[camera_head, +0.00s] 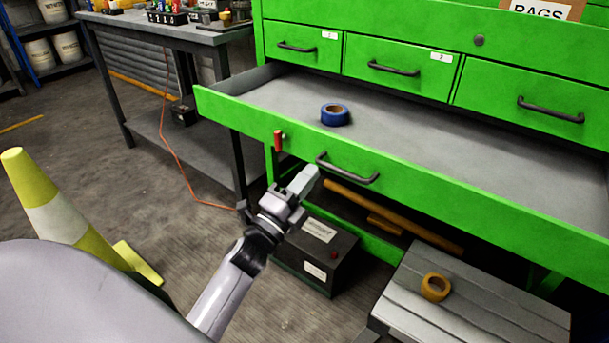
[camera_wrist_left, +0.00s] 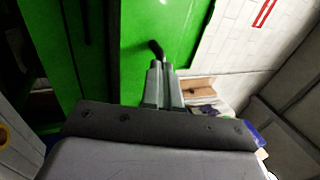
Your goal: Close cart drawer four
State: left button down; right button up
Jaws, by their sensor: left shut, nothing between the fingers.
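The wide green bottom drawer (camera_head: 240,114) of the cart is pulled out in the head view, with a blue tape roll (camera_head: 335,114) on its grey floor. Its dark bar handle (camera_head: 347,170) is on the front panel. My left gripper (camera_head: 306,178) is shut and empty, with its fingertips close to the left end of this handle. In the left wrist view the shut fingers (camera_wrist_left: 164,85) point at a green surface, with a dark handle end (camera_wrist_left: 156,48) just beyond the tips. I cannot tell whether they touch. My right gripper is not in view.
Three smaller green drawers above, such as the one at left (camera_head: 302,52), are shut. Below the open drawer are a black battery box (camera_head: 316,258) and a grey step (camera_head: 470,310) with a yellow tape roll (camera_head: 436,287). A yellow-white cone (camera_head: 58,215) stands left. A workbench (camera_head: 150,28) is behind.

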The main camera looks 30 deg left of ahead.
pick_arm(q)
jog(key=shift+w+r, duration=0.1)
jog(key=shift+w, duration=0.15)
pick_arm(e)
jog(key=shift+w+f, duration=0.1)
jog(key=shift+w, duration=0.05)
pick_arm(q)
jog(key=shift+d, duration=0.1)
